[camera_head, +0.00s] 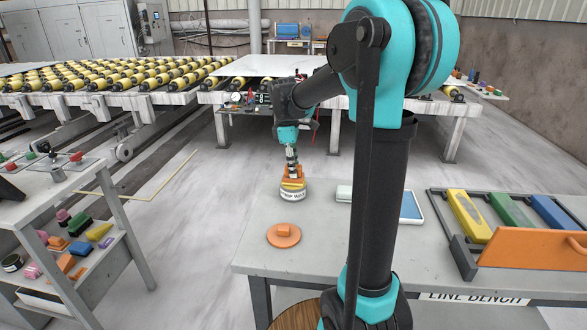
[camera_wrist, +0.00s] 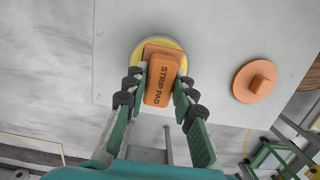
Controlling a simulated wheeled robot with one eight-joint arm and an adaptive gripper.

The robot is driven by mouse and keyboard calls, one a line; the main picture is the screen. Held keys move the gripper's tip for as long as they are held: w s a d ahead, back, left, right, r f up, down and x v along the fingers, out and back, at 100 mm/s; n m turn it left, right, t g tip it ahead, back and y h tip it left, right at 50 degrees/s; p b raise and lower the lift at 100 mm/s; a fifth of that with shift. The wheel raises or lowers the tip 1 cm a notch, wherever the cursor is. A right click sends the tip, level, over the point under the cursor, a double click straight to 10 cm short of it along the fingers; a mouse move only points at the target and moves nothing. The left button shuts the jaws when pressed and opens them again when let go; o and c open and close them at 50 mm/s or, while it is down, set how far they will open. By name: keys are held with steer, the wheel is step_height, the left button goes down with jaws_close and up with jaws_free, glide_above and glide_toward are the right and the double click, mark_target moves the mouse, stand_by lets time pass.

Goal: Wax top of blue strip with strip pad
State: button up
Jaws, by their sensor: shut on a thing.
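My gripper (camera_head: 292,171) is shut on the orange strip pad (camera_wrist: 161,82), whose lettering reads STRIP PAD in the wrist view. The pad is over the round white tin (camera_head: 293,194) with yellow wax (camera_wrist: 140,52) in it; I cannot tell whether it touches the wax. The tin's orange lid with a knob (camera_head: 284,236) lies on the bench in front of it, and it also shows in the wrist view (camera_wrist: 255,81). The blue strip (camera_head: 555,213) lies in the dark rack at the right, beside the green strip (camera_head: 513,213) and the yellow strip (camera_head: 469,214).
The grey bench (camera_head: 255,262) has bare room around the lid. A white-edged tray with a blue face (camera_head: 411,207) sits behind my arm, partly hidden. A shelf cart (camera_head: 60,210) stands at left.

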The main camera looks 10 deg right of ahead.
steer(key=shift+r, duration=3.3)
